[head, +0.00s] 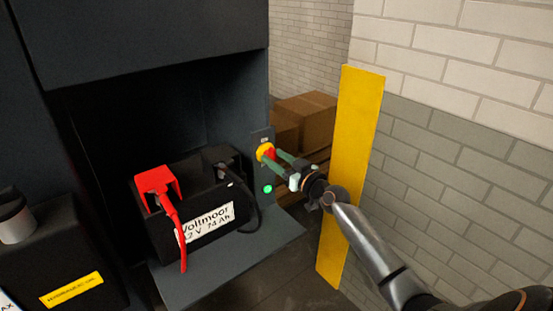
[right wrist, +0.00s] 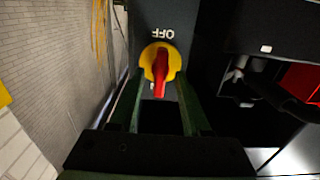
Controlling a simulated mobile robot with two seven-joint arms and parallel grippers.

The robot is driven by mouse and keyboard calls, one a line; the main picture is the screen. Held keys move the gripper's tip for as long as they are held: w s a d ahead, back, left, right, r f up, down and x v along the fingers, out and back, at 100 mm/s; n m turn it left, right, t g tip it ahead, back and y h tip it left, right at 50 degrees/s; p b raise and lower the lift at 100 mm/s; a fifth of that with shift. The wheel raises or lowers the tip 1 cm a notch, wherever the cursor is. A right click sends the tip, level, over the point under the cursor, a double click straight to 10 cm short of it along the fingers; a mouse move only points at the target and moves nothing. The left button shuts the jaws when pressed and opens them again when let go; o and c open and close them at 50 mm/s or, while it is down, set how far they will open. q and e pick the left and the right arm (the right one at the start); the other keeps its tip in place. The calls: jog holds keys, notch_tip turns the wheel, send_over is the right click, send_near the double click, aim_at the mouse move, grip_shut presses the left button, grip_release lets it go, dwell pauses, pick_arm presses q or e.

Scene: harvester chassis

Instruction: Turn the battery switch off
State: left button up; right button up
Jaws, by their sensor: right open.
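The battery switch is a yellow disc (head: 262,149) with a red handle (head: 271,153), on a dark plate at the right edge of the battery bay. In the right wrist view the red handle (right wrist: 161,80) points down the picture, away from the upside-down OFF label (right wrist: 163,33). My right gripper (head: 279,160) is at the switch, its green fingers open. In the right wrist view the gripper (right wrist: 157,100) has one finger on each side of the handle's lower end; I cannot tell whether they touch it. My left gripper is out of view.
A black battery (head: 205,225) with a red terminal cover (head: 157,182) and red cable stands on the bay shelf. A green light (head: 267,189) glows below the switch. A yellow post (head: 350,170) stands close by my right arm, with cardboard boxes (head: 305,118) behind.

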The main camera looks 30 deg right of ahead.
grip_shut()
dwell(0.6)
jog(key=m, duration=0.4)
jog(key=shift+d, duration=0.1)
jog(key=m, duration=0.4)
jog(key=shift+d+f+m, duration=0.1)
jog(key=shift+m, duration=0.2)
jog(key=shift+d+f+m+p, duration=0.15)
jog(key=shift+m+p, duration=0.2)
jog(key=shift+m, duration=1.95)
jog(key=shift+a+f+m+p, duration=0.1)
jog(key=shift+m+p, duration=0.25)
jog(key=shift+m, duration=1.95)
